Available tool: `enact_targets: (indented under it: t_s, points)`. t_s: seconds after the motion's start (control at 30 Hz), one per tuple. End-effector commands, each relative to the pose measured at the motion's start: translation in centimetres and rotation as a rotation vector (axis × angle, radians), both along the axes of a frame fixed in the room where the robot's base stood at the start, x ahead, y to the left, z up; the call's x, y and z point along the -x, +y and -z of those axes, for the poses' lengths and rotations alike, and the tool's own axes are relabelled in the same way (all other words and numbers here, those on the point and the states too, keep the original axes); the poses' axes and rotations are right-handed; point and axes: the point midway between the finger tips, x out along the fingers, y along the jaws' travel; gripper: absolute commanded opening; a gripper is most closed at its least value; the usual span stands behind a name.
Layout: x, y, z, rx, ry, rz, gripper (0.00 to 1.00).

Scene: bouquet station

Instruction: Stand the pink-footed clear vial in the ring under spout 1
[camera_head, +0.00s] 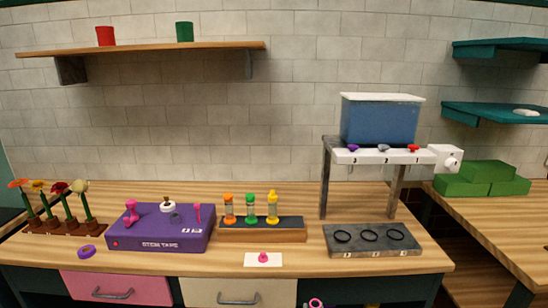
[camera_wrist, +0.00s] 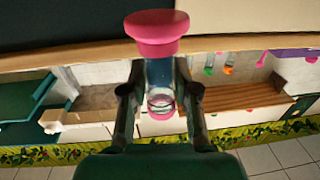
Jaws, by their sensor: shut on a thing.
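In the wrist view the pink-footed clear vial (camera_wrist: 158,72) is between the two dark fingers of my gripper (camera_wrist: 160,92), which is shut on it. Its wide pink foot (camera_wrist: 157,26) points to the picture's top, and a pink rim shows at the other end. In the head view a small pink ring shape (camera_head: 316,302) shows at the bottom edge; I cannot tell whether it is the vial. A grey plate (camera_head: 372,250) bears three dark rings: left (camera_head: 342,237), middle (camera_head: 369,235) and right (camera_head: 395,234).
A blue tank (camera_head: 380,122) stands on a frame over the plate. A wooden rack (camera_head: 262,236) holds orange, green and yellow vials. Green blocks (camera_head: 462,186) sit right.

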Motion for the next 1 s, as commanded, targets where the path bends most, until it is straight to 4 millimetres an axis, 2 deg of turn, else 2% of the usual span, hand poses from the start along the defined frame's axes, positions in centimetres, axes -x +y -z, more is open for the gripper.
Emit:
enact_targets:
  t_s: [0.03, 0.2, 0.43, 0.67, 0.8, 1.0]
  points:
    - [0.6, -0.6, 2.0, -0.001, 0.004, 0.002, 0.00]
    - [2.5, -2.0, 6.8, -0.001, 0.000, 0.007, 0.00]
    - [4.4, -3.3, 10.6, -0.001, -0.001, 0.018, 0.00]
    - [8.2, -5.2, 16.2, 0.000, 0.001, 0.044, 0.00]
    - [10.9, -6.5, 19.4, 0.000, 0.000, 0.067, 0.00]
    - [13.3, -7.4, 21.7, 0.000, -0.003, 0.089, 0.00]
